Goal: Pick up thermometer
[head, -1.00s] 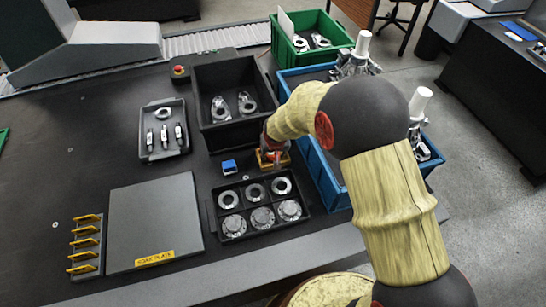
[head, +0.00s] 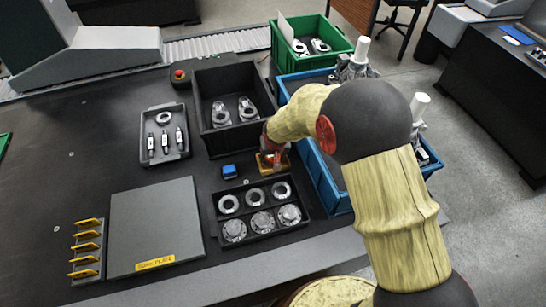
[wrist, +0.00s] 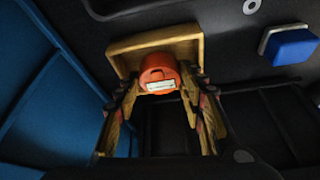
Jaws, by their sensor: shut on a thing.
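The thermometer appears to be the orange-red round-bodied device (wrist: 158,76) with a small pale display, seen in the wrist view. It sits at a yellow holder (wrist: 165,42). My gripper (wrist: 163,92) is shut on it, with one finger on each side of the body. In the head view my gripper (head: 270,150) is at the yellow holder (head: 285,160), between the black bin and the ring tray. There my arm partly hides the device. I cannot tell whether it is clear of the holder.
A blue block (head: 228,172) lies just left of the holder. The black bin (head: 197,105) stands behind, the blue crate (head: 335,207) to the right, and the ring tray (head: 299,230) in front. A grey plate (head: 155,225) lies further left.

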